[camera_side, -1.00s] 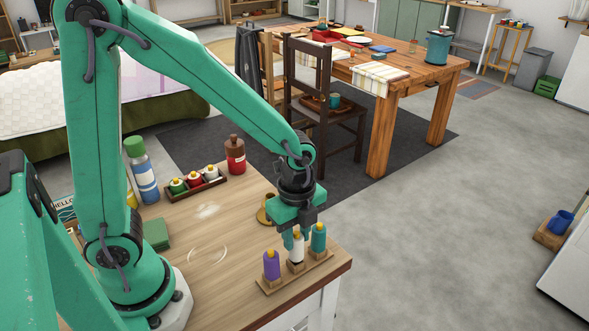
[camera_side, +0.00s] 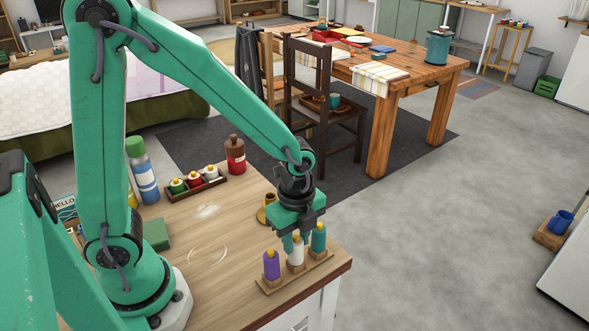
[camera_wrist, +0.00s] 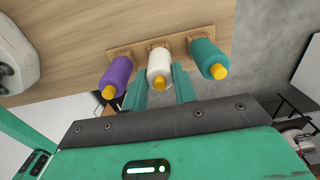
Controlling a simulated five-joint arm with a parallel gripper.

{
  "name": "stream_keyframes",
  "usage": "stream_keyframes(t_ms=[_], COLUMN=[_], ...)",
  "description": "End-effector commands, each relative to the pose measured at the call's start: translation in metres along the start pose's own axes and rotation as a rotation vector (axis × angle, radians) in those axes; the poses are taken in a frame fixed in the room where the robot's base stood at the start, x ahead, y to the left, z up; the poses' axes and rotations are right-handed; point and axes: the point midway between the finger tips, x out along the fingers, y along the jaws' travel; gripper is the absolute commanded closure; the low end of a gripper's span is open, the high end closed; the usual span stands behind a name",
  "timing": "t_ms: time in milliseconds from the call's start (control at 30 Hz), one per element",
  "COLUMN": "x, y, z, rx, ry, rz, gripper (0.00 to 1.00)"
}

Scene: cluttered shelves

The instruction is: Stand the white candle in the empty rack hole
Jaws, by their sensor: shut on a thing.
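The white candle (camera_side: 296,254) with a yellow tip stands upright in the middle place of the wooden rack (camera_side: 268,288), between a purple candle (camera_side: 271,265) and a teal candle (camera_side: 319,238). In the wrist view the white candle (camera_wrist: 160,62) is between the other two, its lower end at the rack (camera_wrist: 124,50). My gripper (camera_side: 295,240) comes from above and is shut on the white candle near its top. In the wrist view my gripper's fingers (camera_wrist: 160,88) are on either side of it. The hole itself is hidden by the candle.
The rack is near the table's front right corner (camera_side: 340,265). A brass candle holder (camera_side: 264,214) is behind my gripper. The mid-table is clear.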

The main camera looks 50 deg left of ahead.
Motion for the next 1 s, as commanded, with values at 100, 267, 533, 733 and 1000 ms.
stream_keyframes(t_ms=[100,267,533,733,1000], x=[-0.0001,0.0002,0.0013,0.0022,0.0022], y=[-0.0001,-0.0002,-0.0002,-0.0002,-0.0002], z=[0.0000,-0.0001,-0.0001,-0.0001,-0.0001], rx=[0.000,0.000,0.000,0.000,0.000], ry=[0.000,0.000,0.000,0.000,0.000], rz=[-0.001,-0.001,-0.001,-0.001,-0.001], gripper=[0.94,0.94,0.94,0.94,0.47])
